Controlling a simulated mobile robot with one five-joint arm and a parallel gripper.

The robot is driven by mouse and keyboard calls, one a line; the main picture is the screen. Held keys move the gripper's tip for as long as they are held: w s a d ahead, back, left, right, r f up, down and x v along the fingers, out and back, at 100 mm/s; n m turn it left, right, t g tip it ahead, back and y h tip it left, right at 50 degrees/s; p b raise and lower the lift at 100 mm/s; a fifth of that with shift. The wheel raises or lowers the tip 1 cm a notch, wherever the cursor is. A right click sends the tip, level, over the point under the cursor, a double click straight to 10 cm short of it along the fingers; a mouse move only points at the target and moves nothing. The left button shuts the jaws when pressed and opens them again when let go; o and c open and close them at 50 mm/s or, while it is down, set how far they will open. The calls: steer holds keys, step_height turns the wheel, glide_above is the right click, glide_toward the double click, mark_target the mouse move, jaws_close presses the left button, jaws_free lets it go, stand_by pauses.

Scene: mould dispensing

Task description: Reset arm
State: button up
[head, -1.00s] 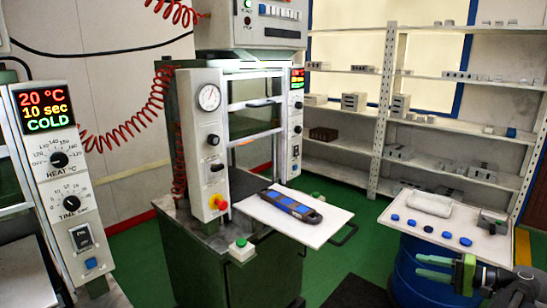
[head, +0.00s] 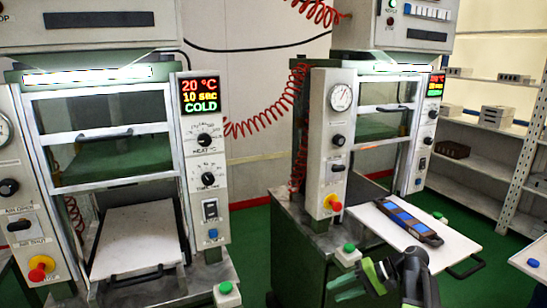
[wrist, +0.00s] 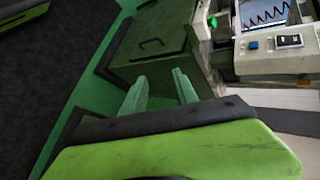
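My gripper (head: 346,284) shows at the lower middle of the head view, in front of the right-hand press. Its two green fingers stand apart with nothing between them. In the wrist view the fingers of my gripper (wrist: 158,92) are also apart and empty, above the green floor and beside a dark green cabinet (wrist: 158,48). A long dark tool with blue inlays (head: 409,219) lies on the white tray (head: 462,246) of the right-hand press, clear of the gripper.
The left press (head: 205,150) and right press (head: 340,150) both read 20 °C, 10 sec, COLD. The left press has an empty light plate (head: 135,238). Shelves (head: 470,165) stand at the right. Green floor (head: 248,250) shows between the presses.

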steer(key=s+a+f+n+g+h, duration=0.25)
steer(key=a+f+h, duration=0.2)
steer(key=a, duration=0.35)
steer(key=s+a+f+n+g+h, duration=0.1)
steer(key=s+a+f+n+h, duration=0.15)
steer(key=a+f, duration=0.45)
steer(key=d+h, duration=0.1)
steer(key=d, duration=0.1)
steer(key=d+m+h, duration=0.1)
steer(key=d, duration=0.1)
steer(key=d+r+t+h, duration=0.1)
steer(key=h, duration=0.1)
steer(key=shift+w+d, duration=0.2)
steer(key=shift+d, duration=0.2)
